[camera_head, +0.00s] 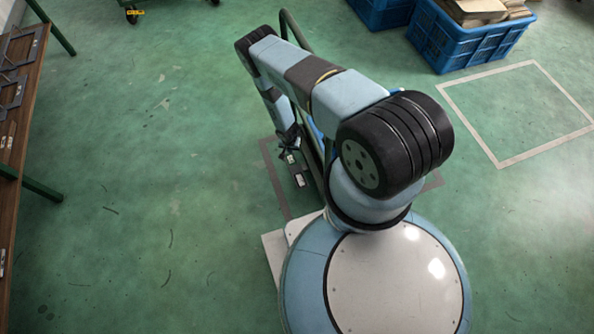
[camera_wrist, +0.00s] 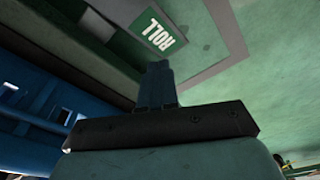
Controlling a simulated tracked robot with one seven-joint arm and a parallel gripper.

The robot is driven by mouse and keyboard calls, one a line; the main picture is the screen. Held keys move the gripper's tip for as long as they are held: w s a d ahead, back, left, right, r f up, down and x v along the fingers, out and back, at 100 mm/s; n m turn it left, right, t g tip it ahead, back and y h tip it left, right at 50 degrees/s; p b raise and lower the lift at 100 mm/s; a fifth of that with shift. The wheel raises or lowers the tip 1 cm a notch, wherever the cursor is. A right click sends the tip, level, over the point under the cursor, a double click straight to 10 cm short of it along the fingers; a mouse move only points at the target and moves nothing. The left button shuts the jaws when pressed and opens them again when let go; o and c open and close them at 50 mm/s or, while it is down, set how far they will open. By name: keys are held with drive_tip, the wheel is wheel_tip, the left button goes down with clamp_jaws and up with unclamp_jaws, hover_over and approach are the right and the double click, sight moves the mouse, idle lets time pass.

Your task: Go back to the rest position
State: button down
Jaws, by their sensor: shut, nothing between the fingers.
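My gripper (camera_wrist: 157,80) shows in the wrist view with its two dark fingers together and nothing between them. In the head view my arm is bent, with its elbow up at the upper left and the forearm hanging down. The end of the arm there is small and partly confused with dark parts behind it, so its fingers are not clear.
A brown table (camera_head: 22,120) with dark panels runs along the left edge. Blue crates (camera_head: 466,40) stand at the upper right, beside an empty taped square (camera_head: 510,163). Green floor (camera_head: 150,200) lies clear at left.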

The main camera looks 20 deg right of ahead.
drive_tip(key=shift+r, duration=0.3)
idle(0.4)
